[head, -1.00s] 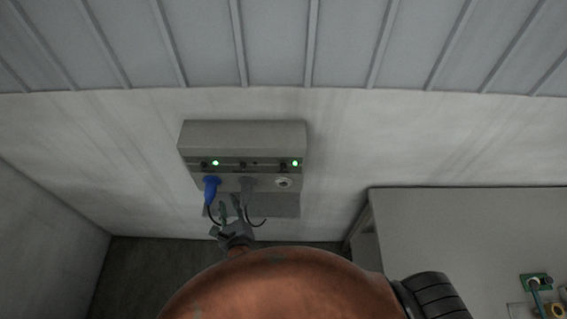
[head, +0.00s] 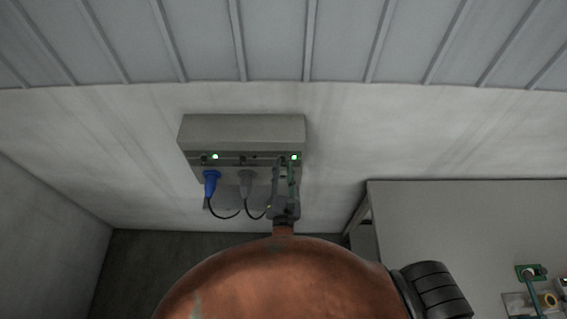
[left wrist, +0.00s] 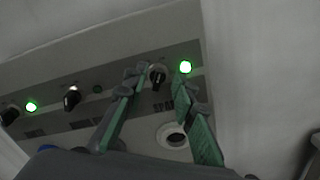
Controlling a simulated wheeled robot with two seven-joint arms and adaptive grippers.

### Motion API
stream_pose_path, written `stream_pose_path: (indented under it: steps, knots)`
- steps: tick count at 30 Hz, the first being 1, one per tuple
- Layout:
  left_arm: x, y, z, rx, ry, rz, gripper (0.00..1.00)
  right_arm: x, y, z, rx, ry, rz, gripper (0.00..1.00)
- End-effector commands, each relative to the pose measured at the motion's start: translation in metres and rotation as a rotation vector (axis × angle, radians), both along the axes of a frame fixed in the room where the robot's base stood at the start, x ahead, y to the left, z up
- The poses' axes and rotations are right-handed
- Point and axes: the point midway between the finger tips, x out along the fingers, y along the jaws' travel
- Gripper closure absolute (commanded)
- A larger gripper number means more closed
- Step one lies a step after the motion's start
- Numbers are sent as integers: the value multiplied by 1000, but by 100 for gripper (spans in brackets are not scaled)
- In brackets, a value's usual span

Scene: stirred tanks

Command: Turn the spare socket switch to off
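The grey socket box (head: 242,132) hangs on the wall in the head view. The spare switch is a dark knob (left wrist: 158,76) at the right end of its row, above a label partly reading "SPA". A lit green lamp (left wrist: 186,67) is just right of it. The empty round spare socket (left wrist: 173,136) lies below, seen between my fingers in the left wrist view. My left gripper (head: 285,165) is open, its green-padded fingers (left wrist: 160,82) on either side of the knob, with gaps showing. Whether they touch it is unclear. My right gripper is out of view.
A blue plug (head: 211,184) and a grey plug (head: 246,184) with hanging cables sit in the other sockets, left of my gripper. Two more knobs, a dark middle lamp and a lit left lamp (left wrist: 31,106) line the panel. A table (head: 440,215) stands at the right.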

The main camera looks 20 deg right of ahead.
Motion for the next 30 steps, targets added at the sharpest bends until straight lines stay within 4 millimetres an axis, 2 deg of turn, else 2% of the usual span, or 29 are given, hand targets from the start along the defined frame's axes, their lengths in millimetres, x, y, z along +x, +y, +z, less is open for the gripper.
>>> stream_pose_path:
  steps: [6, 14, 24, 30]
  knots:
    - [14, -4, 0, -1, 1, 1, 75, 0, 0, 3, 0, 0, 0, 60]
    - [15, -4, -1, -1, 2, 1, 76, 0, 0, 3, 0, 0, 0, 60]
    - [15, -4, -1, -1, 3, 0, 99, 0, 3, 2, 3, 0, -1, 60]
    - [15, -4, -1, -1, 3, 0, 100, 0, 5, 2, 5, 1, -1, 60]
